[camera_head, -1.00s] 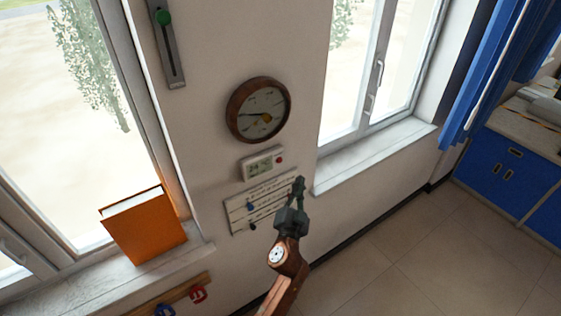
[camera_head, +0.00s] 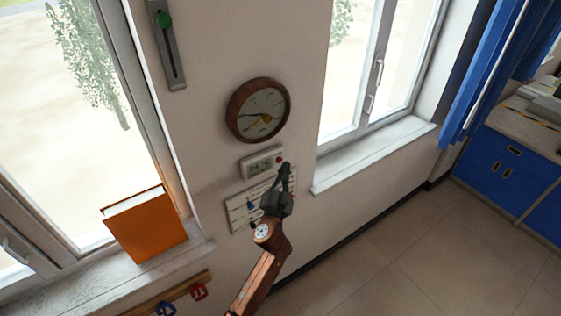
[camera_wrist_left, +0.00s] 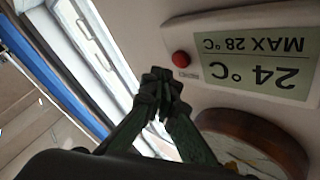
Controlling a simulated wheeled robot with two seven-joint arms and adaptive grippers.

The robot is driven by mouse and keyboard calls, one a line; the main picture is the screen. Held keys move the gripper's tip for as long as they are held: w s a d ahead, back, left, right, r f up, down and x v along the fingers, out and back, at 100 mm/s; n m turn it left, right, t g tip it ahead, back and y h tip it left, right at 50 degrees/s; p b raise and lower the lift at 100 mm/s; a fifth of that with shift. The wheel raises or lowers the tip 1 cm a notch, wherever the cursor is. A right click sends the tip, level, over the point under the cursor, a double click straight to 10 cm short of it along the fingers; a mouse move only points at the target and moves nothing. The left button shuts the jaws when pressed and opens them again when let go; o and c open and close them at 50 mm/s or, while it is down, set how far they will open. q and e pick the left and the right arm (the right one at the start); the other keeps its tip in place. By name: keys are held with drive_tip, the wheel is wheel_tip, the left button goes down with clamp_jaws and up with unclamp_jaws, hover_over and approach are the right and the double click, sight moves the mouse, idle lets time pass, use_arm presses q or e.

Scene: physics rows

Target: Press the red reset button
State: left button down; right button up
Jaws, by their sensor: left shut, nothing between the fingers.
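The red reset button (camera_head: 279,159) is a small round red knob at the right end of a white wall display (camera_head: 249,166). In the left wrist view the red button (camera_wrist_left: 181,59) shows large, beside the grey screen (camera_wrist_left: 262,64) reading 24 °C and MAX 28 °C upside down. My left gripper (camera_head: 286,168) is shut and empty, its tips just below the button in the head view. In the wrist view the closed fingertips (camera_wrist_left: 161,84) appear next to the button; I cannot tell whether they touch it. My right gripper is not in view.
A round wooden-rimmed dial (camera_head: 258,110) hangs above the display. A white chart panel (camera_head: 238,209) is below it, partly behind my gripper. A slider (camera_head: 168,45) is on the wall at upper left. An orange book (camera_head: 147,226) stands on the left windowsill.

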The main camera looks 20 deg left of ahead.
use_arm(q)
drive_tip(key=shift+w+a, duration=0.15)
drive_tip(key=shift+a, duration=0.05)
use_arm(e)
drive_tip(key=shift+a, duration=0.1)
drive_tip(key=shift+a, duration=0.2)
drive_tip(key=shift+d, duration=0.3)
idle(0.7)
use_arm(q)
drive_tip(key=shift+w+a, duration=0.3)
drive_tip(key=shift+a, duration=0.05)
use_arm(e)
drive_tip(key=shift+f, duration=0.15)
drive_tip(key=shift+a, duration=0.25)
